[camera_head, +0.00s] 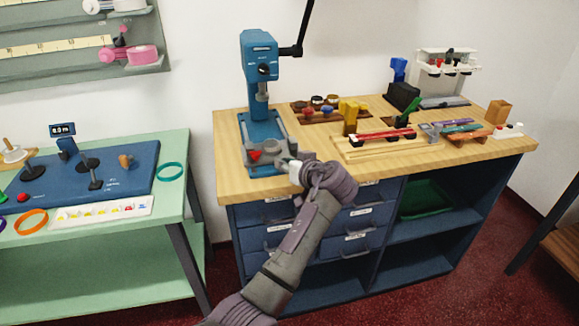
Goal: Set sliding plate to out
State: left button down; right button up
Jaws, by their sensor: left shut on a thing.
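A blue press (258,75) with a black lever stands at the left end of the wooden counter. At its foot lies a blue base with a grey sliding plate (265,146), and a red part sits near its front left. My left gripper (291,168) is at the front right of this base, with its arm rising from below. It is shut at the sliding plate's front edge; the part between the fingers is mostly hidden by the gripper. My right gripper is out of view.
Racks, a wooden tray (380,148) with a red bar, and small tools fill the counter's middle and right. Blue drawers (355,237) and open shelves are below. A green table (180,208) with a blue control panel (120,172) stands left, with a gap between.

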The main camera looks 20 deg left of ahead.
pick_arm(q)
jog(key=shift+f, duration=0.15)
jog(key=c, duration=1.2)
grip_release()
jog(key=shift+d, duration=0.1)
jog(key=shift+o, duration=1.3)
jog(key=shift+s, duration=0.1)
jog(key=shift+r, duration=0.3)
notch_tip(320, 180, up, 10)
jog(key=shift+f, duration=0.2)
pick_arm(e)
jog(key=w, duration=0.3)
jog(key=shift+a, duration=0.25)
